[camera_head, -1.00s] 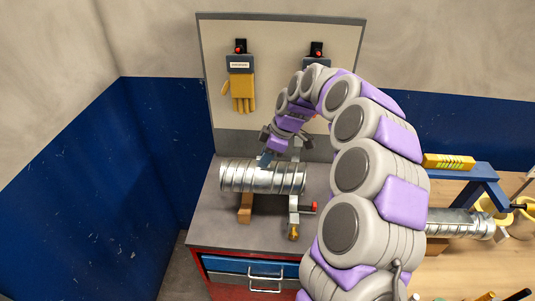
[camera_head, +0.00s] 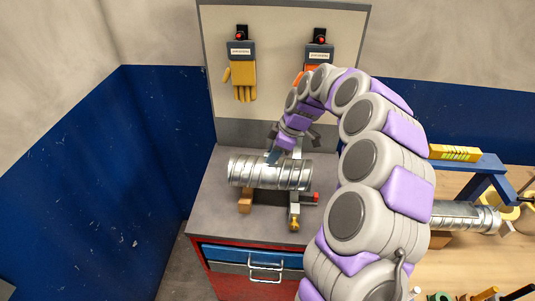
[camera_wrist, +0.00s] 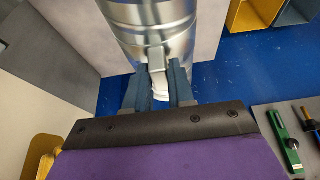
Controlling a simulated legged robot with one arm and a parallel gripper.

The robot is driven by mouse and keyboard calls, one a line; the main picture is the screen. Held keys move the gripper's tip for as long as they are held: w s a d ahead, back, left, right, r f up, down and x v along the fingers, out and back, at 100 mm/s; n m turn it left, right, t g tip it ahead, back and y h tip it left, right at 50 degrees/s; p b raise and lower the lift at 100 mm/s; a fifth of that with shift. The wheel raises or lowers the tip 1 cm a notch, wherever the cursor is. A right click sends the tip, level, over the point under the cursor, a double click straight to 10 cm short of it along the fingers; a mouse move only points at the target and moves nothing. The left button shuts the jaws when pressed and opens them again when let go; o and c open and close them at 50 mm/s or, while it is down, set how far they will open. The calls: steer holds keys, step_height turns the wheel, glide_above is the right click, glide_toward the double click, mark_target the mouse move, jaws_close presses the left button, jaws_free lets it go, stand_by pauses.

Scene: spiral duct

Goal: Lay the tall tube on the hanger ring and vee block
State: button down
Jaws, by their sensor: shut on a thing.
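The tall tube (camera_head: 262,172) is a shiny spiral-ribbed metal duct, lying roughly level across the picture above a grey cabinet top. A brown block, apparently the vee block (camera_head: 245,203), is under its left part. A metal fixture with a red knob and brass foot, apparently the hanger ring (camera_head: 294,212), is under its right part. I cannot tell whether the tube touches either support. My gripper (camera_head: 274,158) comes from above and behind the tube. In the wrist view my gripper (camera_wrist: 163,84) is shut on a pale tab against the tube (camera_wrist: 150,25).
The grey cabinet top (camera_head: 215,206) has bare room at left and front. A board (camera_head: 275,70) with a yellow glove (camera_head: 243,78) stands behind. A wooden bench (camera_head: 460,262) at right holds another ribbed tube (camera_head: 465,216) and a blue frame (camera_head: 478,182). My arm hides the area between.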

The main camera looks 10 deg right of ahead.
steer(key=shift+d, duration=1.1)
steer(key=shift+a, duration=1.5)
steer(key=shift+d+b, duration=0.4)
steer(key=shift+d, duration=1.2)
steer(key=shift+a, duration=1.35)
steer(key=shift+d, duration=0.4)
steer(key=shift+a, duration=0.1)
